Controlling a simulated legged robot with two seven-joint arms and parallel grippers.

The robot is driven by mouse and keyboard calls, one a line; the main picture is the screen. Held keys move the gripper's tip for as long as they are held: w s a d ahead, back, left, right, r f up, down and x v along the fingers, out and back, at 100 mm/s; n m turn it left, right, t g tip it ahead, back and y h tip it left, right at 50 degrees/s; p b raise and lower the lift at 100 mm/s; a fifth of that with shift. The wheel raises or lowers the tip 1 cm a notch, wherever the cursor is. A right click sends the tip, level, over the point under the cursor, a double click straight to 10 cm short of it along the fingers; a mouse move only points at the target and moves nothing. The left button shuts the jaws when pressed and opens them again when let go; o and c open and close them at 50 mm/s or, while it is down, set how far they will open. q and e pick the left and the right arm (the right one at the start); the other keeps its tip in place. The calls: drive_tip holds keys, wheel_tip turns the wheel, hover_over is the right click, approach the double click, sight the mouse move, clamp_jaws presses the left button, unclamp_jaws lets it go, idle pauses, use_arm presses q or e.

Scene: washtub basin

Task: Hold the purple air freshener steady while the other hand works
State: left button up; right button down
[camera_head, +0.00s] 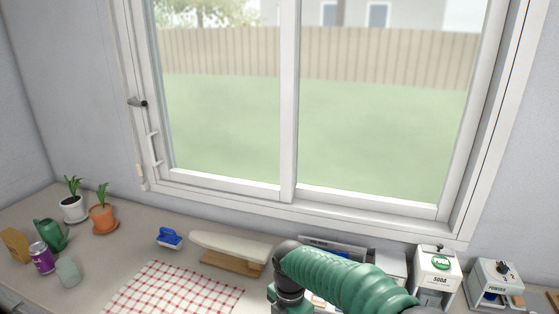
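The purple air freshener (42,257) is a small purple can with a pale top. It stands upright on the counter at the far left. A green watering can (49,235) is just behind it and a grey-green rounded object (68,271) is close on its right. No gripper is near it. My green-sleeved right arm comes in from the lower right, and its dark joint is at the bottom centre. The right gripper is below the picture edge or hidden. My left arm and gripper do not show.
A yellow-brown object (15,245) stands left of the can. Two potted plants (103,218) stand behind. A blue brush (169,238), a checked cloth (172,290) and a small ironing board (232,247) lie mid-counter. Soda (437,276) and powder (494,282) dispensers stand right. A window closes the back.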

drive_tip(key=shift+s+a, duration=0.1)
drive_tip(key=shift+a, duration=0.05)
drive_tip(key=shift+w+a, duration=0.25)
drive_tip(key=shift+a, duration=0.2)
idle(0.6)
drive_tip(key=shift+w+d, duration=0.1)
drive_tip(key=shift+w+d, duration=0.15)
drive_tip(key=shift+w, duration=0.1)
drive_tip(key=shift+r, duration=0.4)
wheel_tip(320, 180, up, 5)
drive_tip(key=shift+d+r, duration=0.1)
drive_tip(key=shift+d, duration=0.05)
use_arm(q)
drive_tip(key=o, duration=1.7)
